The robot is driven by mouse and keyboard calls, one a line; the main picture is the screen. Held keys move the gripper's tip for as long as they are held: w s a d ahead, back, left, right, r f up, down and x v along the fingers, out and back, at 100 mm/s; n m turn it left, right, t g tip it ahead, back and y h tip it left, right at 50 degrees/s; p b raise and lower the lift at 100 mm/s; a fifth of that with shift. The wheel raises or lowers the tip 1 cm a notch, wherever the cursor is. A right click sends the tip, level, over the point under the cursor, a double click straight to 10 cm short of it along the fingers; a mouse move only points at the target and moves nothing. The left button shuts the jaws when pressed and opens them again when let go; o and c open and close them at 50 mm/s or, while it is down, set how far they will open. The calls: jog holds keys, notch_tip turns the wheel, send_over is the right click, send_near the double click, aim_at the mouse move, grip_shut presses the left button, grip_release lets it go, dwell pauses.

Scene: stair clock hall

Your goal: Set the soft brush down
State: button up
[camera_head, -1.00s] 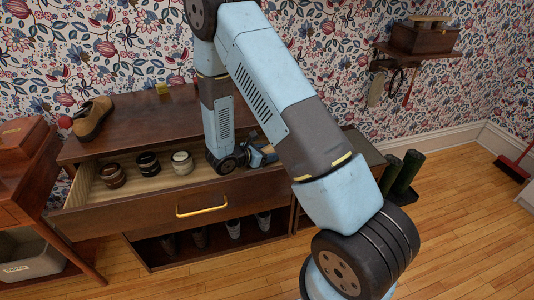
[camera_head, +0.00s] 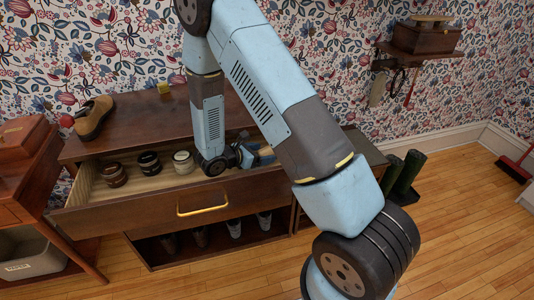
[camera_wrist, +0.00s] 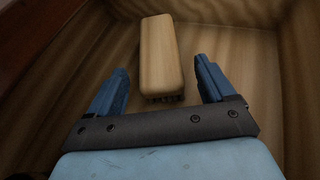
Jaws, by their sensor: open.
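The soft brush has a pale wooden back (camera_wrist: 160,55) and dark bristles just showing along its near end. In the wrist view it lies back-up on the wooden floor of the open drawer (camera_head: 140,206). My gripper (camera_wrist: 162,82) is open, with its blue fingers apart on either side of the brush's near end, and neither finger is seen touching it. In the head view my gripper (camera_head: 262,155) reaches into the right part of the drawer, and my arm hides much of that area.
Several jars, including a white-topped jar (camera_head: 183,161), stand in the drawer left of my gripper. A brown shoe (camera_head: 93,117) and a small yellow block (camera_head: 164,88) sit on the cabinet top. Green boots (camera_head: 405,172) stand on the floor to the right.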

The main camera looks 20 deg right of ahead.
jog(key=v, duration=0.7)
jog(key=shift+s+a+r, duration=0.1)
jog(key=shift+a+r, duration=0.15)
jog(key=shift+r, duration=0.05)
jog(key=s+d+r+m+g+y, duration=0.1)
jog(key=s+d+r+m+g, duration=0.1)
jog(key=s+d+r+m, duration=0.3)
jog(key=s+d+r+m+g+y, duration=0.1)
jog(key=d+r+m+y, duration=0.15)
jog(key=r, duration=0.55)
jog(key=s+d+r+m+g+y, duration=0.1)
jog(key=s+d+r+m+g, duration=0.15)
jog(key=r+m, duration=0.3)
jog(key=s+d+r+m+t+y, duration=0.1)
jog(key=s+r+m+t+y, duration=0.5)
jog(key=s+r, duration=0.9)
jog(key=shift+s+r+m+y, duration=0.35)
jog(key=shift+m+y, duration=0.6)
jog(key=shift+m, duration=0.85)
jog(key=shift+d, duration=0.1)
